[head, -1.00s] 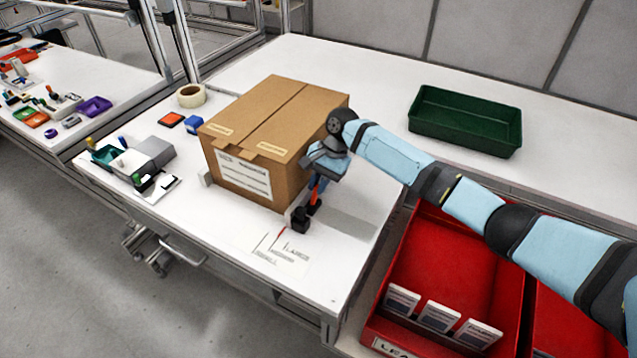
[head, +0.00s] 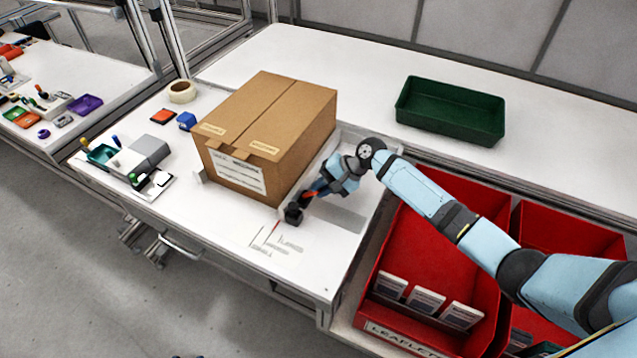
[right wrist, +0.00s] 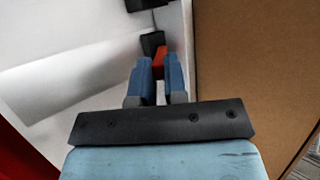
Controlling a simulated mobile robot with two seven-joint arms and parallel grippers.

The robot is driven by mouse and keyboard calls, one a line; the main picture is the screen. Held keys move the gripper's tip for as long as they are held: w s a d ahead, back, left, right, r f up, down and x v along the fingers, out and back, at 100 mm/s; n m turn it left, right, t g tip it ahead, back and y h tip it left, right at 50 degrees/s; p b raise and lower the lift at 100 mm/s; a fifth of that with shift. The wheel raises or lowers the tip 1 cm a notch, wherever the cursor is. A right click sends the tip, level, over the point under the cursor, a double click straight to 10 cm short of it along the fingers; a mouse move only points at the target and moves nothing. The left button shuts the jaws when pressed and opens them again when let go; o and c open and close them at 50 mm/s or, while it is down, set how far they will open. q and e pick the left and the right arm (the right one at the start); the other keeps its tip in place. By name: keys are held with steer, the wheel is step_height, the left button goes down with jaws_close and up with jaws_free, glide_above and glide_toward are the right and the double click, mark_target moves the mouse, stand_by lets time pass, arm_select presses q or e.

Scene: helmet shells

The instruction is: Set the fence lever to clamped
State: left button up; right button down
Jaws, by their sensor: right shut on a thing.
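The fence lever (head: 309,194) is a short orange-red handle by a black clamp block (head: 293,213), at the near right corner of a cardboard box (head: 265,135). My right gripper (head: 319,188) reaches in from the right and is shut on the lever, low over the table. In the right wrist view the lever's orange-red end (right wrist: 160,61) shows between the two blue fingers (right wrist: 160,80), with the black block (right wrist: 152,42) just beyond. The fingers hide part of the lever. My left gripper is not in view.
The box stands close beside my right gripper. Printed size marks (head: 277,243) lie on the white table in front of the block. A green tray (head: 450,108) stands at the back right. Red leaflet bins (head: 430,250) are below my right arm.

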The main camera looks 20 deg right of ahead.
steer(key=shift+s+d+f, duration=0.1)
steer(key=shift+f, duration=0.05)
stand_by(0.4)
steer(key=c, duration=1.2)
jaws_free()
steer(key=shift+o, duration=0.2)
steer(key=shift+d, duration=0.1)
steer(key=v, duration=1.3)
steer(key=shift+s+d+b, duration=0.25)
steer(key=shift+d+b, duration=0.05)
steer(key=shift+d, duration=0.05)
steer(key=shift+o, duration=0.4)
